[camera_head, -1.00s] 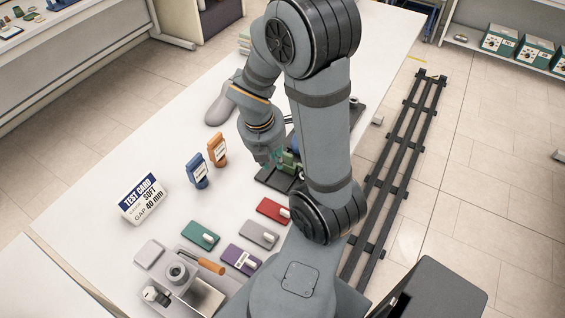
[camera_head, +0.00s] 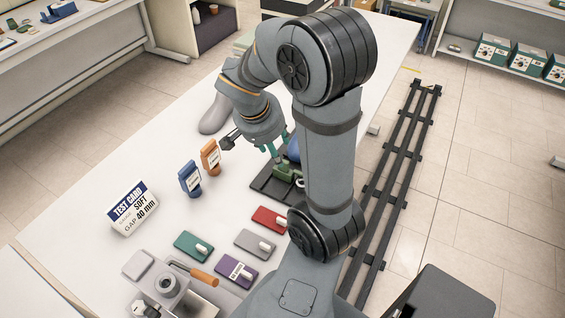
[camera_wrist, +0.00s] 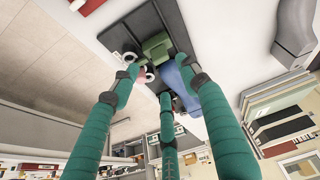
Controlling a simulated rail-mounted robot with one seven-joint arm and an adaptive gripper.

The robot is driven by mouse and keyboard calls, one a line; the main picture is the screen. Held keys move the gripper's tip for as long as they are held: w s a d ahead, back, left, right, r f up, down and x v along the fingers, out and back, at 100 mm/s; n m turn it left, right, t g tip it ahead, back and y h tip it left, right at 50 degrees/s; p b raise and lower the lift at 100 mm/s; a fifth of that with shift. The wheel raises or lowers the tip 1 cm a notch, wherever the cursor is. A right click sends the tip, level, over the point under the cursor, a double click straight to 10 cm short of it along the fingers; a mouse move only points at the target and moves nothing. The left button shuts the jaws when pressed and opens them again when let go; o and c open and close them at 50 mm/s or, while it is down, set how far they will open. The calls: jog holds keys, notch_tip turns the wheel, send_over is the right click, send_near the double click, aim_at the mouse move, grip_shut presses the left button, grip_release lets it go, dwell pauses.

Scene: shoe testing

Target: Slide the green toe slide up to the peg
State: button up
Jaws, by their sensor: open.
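The green toe slide (camera_head: 285,172) sits on a dark base plate (camera_head: 263,187) on the white table. It shows as a green block (camera_wrist: 156,45) on the plate in the wrist view. A blue piece (camera_head: 293,150) stands just beyond it, partly hidden by my arm, and also shows in the wrist view (camera_wrist: 180,82). My gripper (camera_head: 278,150), with teal fingers, is open and close to the green slide at its far side. Its spread fingers (camera_wrist: 157,88) also fill the wrist view. I cannot make out the peg, or whether a fingertip touches the slide.
Red (camera_head: 270,219), grey (camera_head: 255,243), green (camera_head: 193,246) and purple (camera_head: 236,274) blocks lie nearer. A grey shoe last (camera_head: 216,114) lies behind.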

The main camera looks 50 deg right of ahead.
aim_at(291, 172)
jog(key=d+f+m, duration=0.1)
jog(key=f, duration=0.2)
jog(key=d+f+m, duration=0.1)
jog(key=f, duration=0.2)
jog(key=d+f, duration=0.2)
jog(key=f, duration=0.1)
jog(key=shift+w+f+m+b, duration=0.35)
jog(key=shift+m+b, duration=0.05)
jog(key=shift+c, duration=1.2)
grip_shut()
jog(key=shift+s, duration=0.1)
